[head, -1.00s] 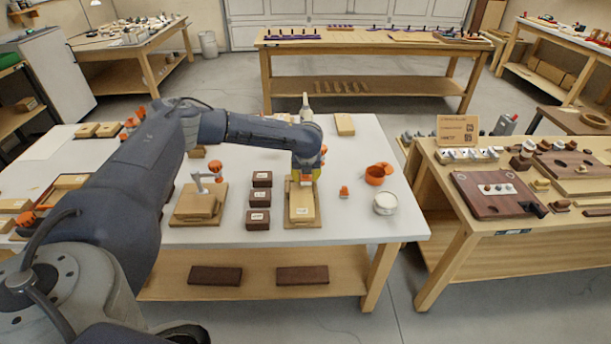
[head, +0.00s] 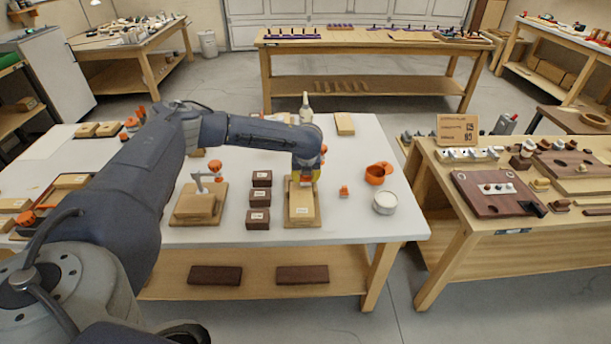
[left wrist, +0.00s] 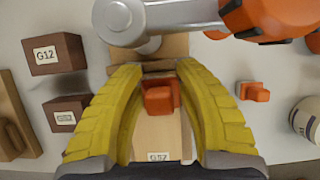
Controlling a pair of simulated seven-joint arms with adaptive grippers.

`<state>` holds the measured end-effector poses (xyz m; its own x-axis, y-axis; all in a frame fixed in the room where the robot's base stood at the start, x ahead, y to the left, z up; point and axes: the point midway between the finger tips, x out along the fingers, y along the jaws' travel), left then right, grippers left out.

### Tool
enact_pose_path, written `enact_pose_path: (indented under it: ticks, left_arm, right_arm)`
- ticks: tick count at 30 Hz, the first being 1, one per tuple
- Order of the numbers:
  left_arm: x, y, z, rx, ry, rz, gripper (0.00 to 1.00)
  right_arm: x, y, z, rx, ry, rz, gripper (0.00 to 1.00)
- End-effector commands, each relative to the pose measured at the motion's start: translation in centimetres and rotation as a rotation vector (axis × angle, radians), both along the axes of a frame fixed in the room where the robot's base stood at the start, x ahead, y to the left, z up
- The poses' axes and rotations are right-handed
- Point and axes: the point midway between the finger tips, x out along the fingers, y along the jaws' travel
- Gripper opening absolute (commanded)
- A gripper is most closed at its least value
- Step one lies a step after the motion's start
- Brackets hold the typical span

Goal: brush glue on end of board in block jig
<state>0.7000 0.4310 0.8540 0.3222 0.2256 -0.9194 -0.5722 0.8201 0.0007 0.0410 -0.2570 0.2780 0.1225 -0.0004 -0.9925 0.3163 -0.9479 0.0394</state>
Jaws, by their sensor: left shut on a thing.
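The block jig is a wooden base (head: 302,220) on the white table, with a light board on it that bears a label reading about G52 (left wrist: 158,156). My left gripper (head: 308,182) is above the far part of the board, pointing down. In the left wrist view its yellow fingers (left wrist: 160,95) close on an orange-red piece (left wrist: 159,99), perhaps the brush's handle. The piece hides part of the board, and I cannot tell whether its lower end touches the wood. My right gripper is not in view.
Dark labelled blocks (head: 261,199) stand in a row left of the jig. A similar jig (head: 198,205) with an orange-knobbed clamp is further left. An orange pot (head: 377,173), a white jar (head: 385,203) and a small orange item (head: 344,191) stand right.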

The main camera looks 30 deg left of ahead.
Motion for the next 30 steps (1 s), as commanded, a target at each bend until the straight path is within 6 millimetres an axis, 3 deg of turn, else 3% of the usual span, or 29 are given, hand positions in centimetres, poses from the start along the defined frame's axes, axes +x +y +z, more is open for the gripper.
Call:
enact_pose_path:
  ticks: [30]
  left_arm:
    - [-0.65,0.91,-0.65,-0.001,0.001,0.001,0.06]
  right_arm:
    - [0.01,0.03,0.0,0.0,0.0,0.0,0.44]
